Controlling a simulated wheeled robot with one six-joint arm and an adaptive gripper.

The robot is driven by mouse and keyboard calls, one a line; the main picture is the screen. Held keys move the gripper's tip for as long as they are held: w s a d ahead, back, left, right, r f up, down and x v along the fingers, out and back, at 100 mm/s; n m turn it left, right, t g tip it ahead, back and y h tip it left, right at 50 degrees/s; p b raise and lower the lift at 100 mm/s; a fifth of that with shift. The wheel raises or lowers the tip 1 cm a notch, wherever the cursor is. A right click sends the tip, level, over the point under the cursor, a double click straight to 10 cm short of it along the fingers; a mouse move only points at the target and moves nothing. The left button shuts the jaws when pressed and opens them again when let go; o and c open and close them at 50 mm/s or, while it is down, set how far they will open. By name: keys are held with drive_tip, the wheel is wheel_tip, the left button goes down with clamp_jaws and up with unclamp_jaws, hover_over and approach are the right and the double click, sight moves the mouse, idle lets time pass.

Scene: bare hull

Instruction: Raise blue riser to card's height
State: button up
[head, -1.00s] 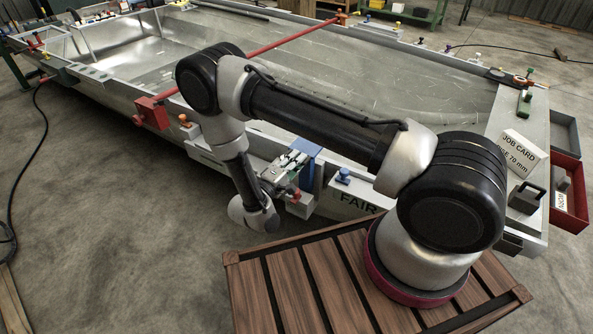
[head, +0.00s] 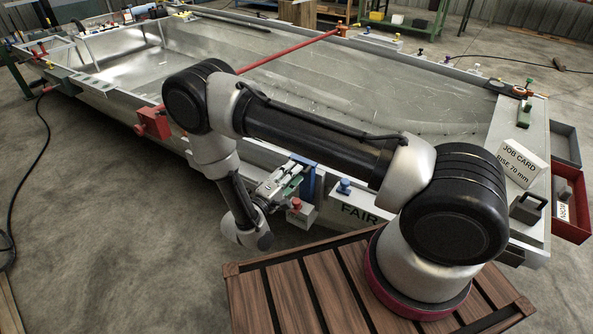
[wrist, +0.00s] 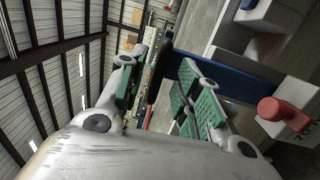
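The blue riser (head: 308,182) stands at the near side of the hull, just right of my gripper; the gripper partly hides it. In the wrist view a blue slab (wrist: 222,72) of it crosses behind my right finger. My gripper (head: 277,186) is angled up and right toward it. In the wrist view its green-padded fingers (wrist: 160,92) are apart, with nothing seen held between them. The white job card (head: 522,160), reading "RISE 70 mm", stands tilted on the hull's right end. The riser's height cannot be read.
A red knob on a pale block (head: 297,204) is close below the gripper; it also shows in the wrist view (wrist: 284,110). A blue-knobbed fitting (head: 344,187) is to the right. A red bar (head: 290,50) crosses the hull. Open concrete floor (head: 110,230) lies left.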

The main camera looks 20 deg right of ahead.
drive_tip(key=v, duration=0.9)
